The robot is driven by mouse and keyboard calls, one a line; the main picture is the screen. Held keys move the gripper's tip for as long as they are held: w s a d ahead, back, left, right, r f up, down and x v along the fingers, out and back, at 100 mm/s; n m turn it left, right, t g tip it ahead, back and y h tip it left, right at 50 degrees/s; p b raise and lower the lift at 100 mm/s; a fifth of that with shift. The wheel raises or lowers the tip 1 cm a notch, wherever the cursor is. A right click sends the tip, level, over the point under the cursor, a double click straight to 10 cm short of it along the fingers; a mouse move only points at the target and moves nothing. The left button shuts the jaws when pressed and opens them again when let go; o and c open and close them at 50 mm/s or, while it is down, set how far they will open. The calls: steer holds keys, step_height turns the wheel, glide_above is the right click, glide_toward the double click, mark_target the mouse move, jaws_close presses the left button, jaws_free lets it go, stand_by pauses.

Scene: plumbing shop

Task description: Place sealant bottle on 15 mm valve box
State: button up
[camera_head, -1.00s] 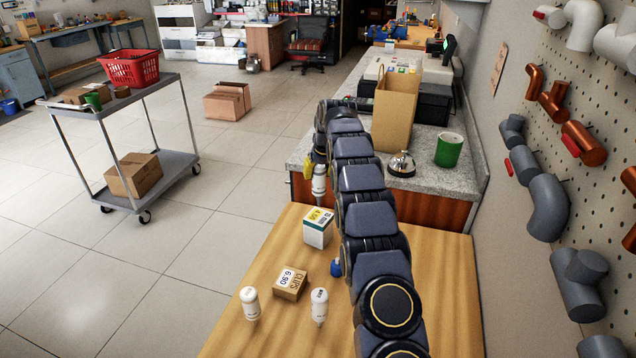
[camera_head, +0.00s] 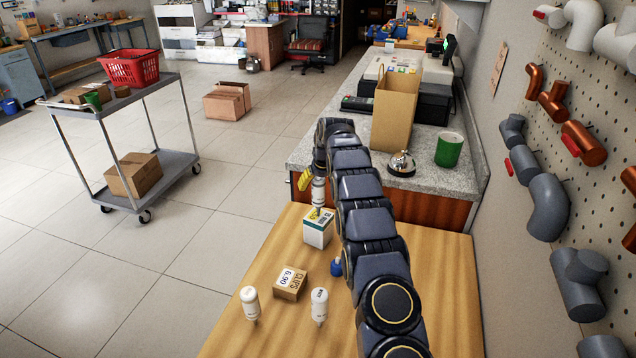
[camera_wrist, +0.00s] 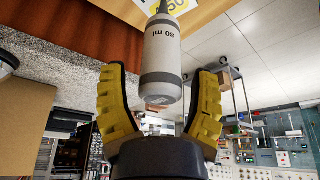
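The sealant bottle (camera_head: 318,192) is white with a grey band and stands nozzle down over the valve box. It fills the middle of the wrist view (camera_wrist: 162,55), its nozzle appearing to meet the box top. The valve box (camera_head: 317,232) is white with a green side and a yellow label; only a part of its top shows at the upper edge of the wrist view. My gripper (camera_wrist: 157,85) is around the bottle's base end, with its yellow fingers spread and a gap on each side. In the head view the fingers are partly hidden.
On the wooden counter (camera_head: 270,330) are a clips box (camera_head: 290,283), two white bottles (camera_head: 250,303) (camera_head: 319,306) and a blue item (camera_head: 336,267) partly hidden by my arm. A paper bag (camera_head: 395,110), bell (camera_head: 401,164) and green mug (camera_head: 449,150) stand on the granite counter behind.

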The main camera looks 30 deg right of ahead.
steer(key=v, duration=1.2)
steer(key=shift+r, duration=0.2)
steer(key=shift+a, duration=0.1)
